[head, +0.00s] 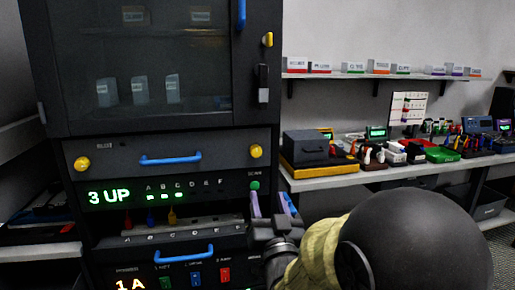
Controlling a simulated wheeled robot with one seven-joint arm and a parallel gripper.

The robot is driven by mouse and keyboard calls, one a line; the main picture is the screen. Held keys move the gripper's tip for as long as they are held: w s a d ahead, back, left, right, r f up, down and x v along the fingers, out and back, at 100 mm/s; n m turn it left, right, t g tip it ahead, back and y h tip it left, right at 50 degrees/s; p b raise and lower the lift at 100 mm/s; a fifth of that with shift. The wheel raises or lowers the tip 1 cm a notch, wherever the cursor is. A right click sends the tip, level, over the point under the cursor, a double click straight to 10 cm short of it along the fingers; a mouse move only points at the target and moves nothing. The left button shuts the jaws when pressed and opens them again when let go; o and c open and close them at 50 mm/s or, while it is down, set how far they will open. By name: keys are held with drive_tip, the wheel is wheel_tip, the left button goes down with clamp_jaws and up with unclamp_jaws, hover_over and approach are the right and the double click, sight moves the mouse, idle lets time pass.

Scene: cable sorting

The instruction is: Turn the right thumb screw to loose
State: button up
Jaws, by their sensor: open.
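The right thumb screw (256,151) is a round yellow knob at the right end of a dark drawer front (215,147) with a blue bar handle (170,160). A matching yellow left thumb screw (82,163) sits at the other end. My gripper (272,199) is below and slightly right of the right screw in the picture. Its two purple-blue fingers point up and stand apart, with nothing seen between them. It appears apart from the screw. My arm covers the lower right of the view.
Below the drawer is a panel with a green "3 UP" display (107,196) and a green button (254,185) close to my fingers. Above is a glass-doored cabinet (160,60) with a dark latch (263,83). A cluttered bench (345,177) stands right.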

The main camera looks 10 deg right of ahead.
sight(257, 154)
drive_tip(key=p+x, duration=1.1)
drive_tip(key=x, duration=0.2)
drive_tip(key=shift+w+r, duration=0.3)
drive_tip(key=shift+w, duration=0.05)
drive_tip(key=shift+w+p, duration=0.4)
drive_tip(key=shift+w, duration=0.1)
drive_tip(key=c, duration=1)
